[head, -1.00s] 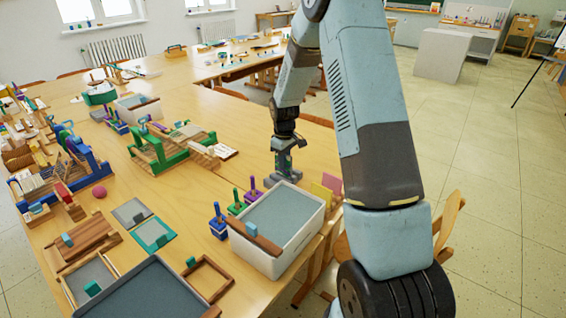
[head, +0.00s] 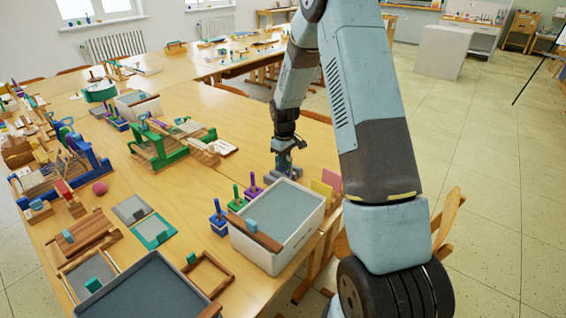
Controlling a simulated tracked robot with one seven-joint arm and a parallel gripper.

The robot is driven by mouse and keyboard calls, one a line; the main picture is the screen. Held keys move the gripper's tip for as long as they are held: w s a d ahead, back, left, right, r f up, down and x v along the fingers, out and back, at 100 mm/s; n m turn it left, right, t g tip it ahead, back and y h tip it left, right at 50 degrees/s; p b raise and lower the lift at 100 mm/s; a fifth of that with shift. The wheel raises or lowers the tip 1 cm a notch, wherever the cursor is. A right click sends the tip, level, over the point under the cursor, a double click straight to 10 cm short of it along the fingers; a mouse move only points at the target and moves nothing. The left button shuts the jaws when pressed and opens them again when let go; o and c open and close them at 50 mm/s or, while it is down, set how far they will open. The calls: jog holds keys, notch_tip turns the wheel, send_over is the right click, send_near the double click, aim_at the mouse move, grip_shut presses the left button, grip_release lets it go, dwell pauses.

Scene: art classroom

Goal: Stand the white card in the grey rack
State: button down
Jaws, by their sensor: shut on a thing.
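My gripper (head: 284,163) points down at the table's right side, just behind a white bin, and is small in the head view. It is shut on the white card, but hardly anything of the card can be made out between the jaws. A grey form that looks like the grey rack shows low at the gripper (head: 282,174); the gripper partly covers it. I cannot tell whether the card touches the rack or stands in a slot.
The white bin (head: 297,243) with a grey inside stands in front of the gripper. Yellow (head: 321,188) and pink (head: 332,179) cards stand to its right, near the table edge. Blue, green and purple stamp-like pieces (head: 251,190) stand left of it. A green rack (head: 160,152) is further left.

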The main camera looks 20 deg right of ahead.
jog(key=shift+f, duration=0.65)
dwell(0.9)
jog(key=c, duration=1.1)
grip_release()
jog(key=shift+r, duration=0.1)
notch_tip(320, 180, up, 14)
jog(key=shift+f, duration=0.25)
